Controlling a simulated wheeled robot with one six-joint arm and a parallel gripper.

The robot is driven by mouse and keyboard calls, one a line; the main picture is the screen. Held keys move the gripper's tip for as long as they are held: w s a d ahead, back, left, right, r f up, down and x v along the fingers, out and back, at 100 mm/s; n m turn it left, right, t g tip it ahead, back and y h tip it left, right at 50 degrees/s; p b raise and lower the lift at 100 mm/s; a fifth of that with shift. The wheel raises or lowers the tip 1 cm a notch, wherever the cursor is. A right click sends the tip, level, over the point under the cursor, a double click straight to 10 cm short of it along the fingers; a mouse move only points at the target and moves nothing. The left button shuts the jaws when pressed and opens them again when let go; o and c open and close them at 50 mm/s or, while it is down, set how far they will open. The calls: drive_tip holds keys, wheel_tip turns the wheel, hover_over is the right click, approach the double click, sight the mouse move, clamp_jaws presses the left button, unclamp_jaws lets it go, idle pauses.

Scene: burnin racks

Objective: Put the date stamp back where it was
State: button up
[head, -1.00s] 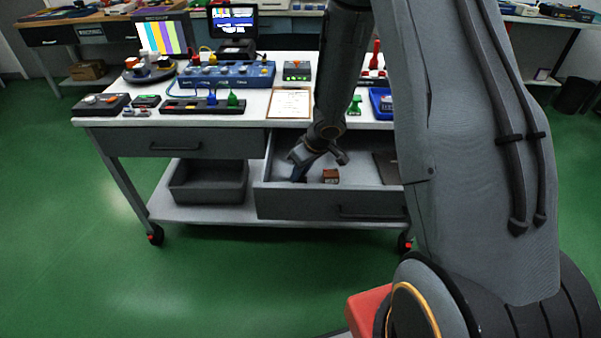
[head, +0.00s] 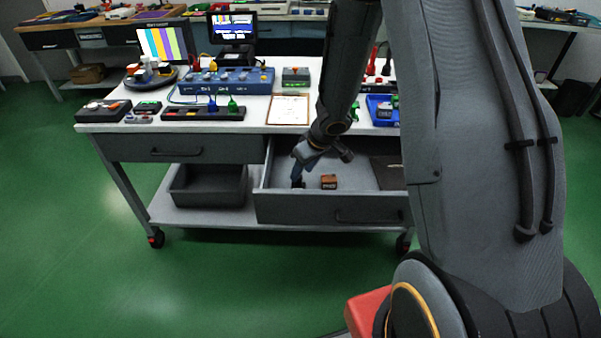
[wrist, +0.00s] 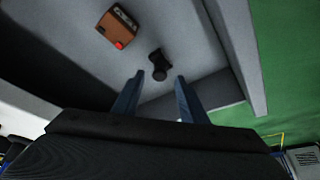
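A small dark upright object with a round black knob, which looks like the date stamp (wrist: 158,66), stands on the floor of the open drawer (head: 330,207). In the head view it is a small dark shape (head: 298,184) at the drawer's left part. My gripper (wrist: 159,78) is open, its two blue fingers on either side of the knob in the wrist picture, with gaps on both sides. In the head view my gripper (head: 299,171) is just above the dark object, inside the drawer's outline. The stamp's face is hidden.
A brown box with a red dot (wrist: 118,27) lies in the drawer beside the stamp; it also shows in the head view (head: 329,181). A dark flat item (head: 388,172) lies at the drawer's right. The tabletop above holds a framed sheet (head: 288,109) and several devices.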

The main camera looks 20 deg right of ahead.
drive_tip(key=s+d+r+m+h+p, duration=0.2)
drive_tip(key=s+r, duration=0.2)
drive_tip(key=r, duration=0.4)
drive_tip(key=s+d+r+m+h+p, duration=0.1)
drive_tip(key=s+d+r, duration=0.25)
drive_tip(key=r, duration=0.35)
drive_tip(key=s+a+r+g, duration=0.1)
drive_tip(key=s+a, duration=0.1)
drive_tip(key=s, duration=0.3)
drive_tip(key=s+a+r+m+g, duration=0.1)
drive_tip(key=s+a, duration=0.1)
drive_tip(key=s, duration=0.3)
drive_tip(key=s+a+r+m+g+y, duration=0.1)
drive_tip(key=s+a+r, duration=0.1)
drive_tip(key=s, duration=0.4)
drive_tip(key=shift+a, duration=0.25)
drive_tip(key=shift+w, duration=0.1)
drive_tip(key=shift+c, duration=0.4)
